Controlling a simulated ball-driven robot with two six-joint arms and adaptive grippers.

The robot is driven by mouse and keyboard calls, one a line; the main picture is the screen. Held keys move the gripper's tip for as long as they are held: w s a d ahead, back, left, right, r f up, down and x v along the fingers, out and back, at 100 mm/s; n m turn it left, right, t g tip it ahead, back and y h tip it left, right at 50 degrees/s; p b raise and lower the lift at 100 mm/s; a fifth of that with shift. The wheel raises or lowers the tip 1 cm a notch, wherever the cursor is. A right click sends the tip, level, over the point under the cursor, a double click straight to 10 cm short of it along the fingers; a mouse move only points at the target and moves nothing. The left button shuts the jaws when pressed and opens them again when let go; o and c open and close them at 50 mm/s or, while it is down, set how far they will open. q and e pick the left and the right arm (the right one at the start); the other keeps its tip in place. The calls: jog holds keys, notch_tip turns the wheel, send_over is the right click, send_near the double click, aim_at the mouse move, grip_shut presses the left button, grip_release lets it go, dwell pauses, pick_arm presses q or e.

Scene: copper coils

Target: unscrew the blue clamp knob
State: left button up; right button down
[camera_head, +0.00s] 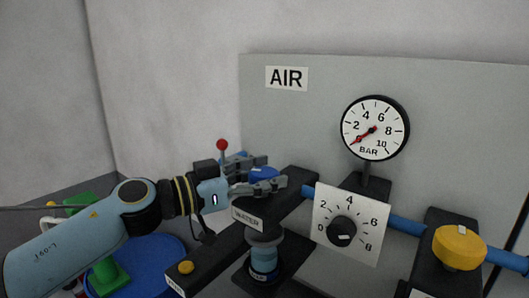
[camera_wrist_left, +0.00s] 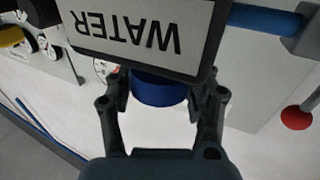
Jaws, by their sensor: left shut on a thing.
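The blue clamp knob (camera_head: 263,173) sits at the top of a dark arm behind the WATER sign (camera_head: 247,219). My left gripper (camera_head: 264,176) reaches in from the left, with its fingers on either side of the knob, shut on it. In the left wrist view the blue knob (camera_wrist_left: 160,89) lies between the two dark fingers, partly hidden by the WATER plate (camera_wrist_left: 140,35). My right gripper is not in view.
A red-balled lever (camera_head: 222,145) stands just behind the gripper. To the right are a dial plate with a black knob (camera_head: 341,232), a pressure gauge (camera_head: 374,129), a blue pipe (camera_head: 406,225) and a yellow knob (camera_head: 459,248). A yellow button (camera_head: 186,267) is at front.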

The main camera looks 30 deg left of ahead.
pick_arm(q)
jog(key=n+t+y, duration=0.2)
jog(key=n+y, duration=0.1)
jog(key=y, duration=0.1)
jog(key=shift+n+y, duration=0.5)
jog(key=shift+y, duration=0.4)
jog(key=shift+n+y, duration=0.3)
jog(key=shift+y, duration=0.1)
jog(key=o, duration=1.2)
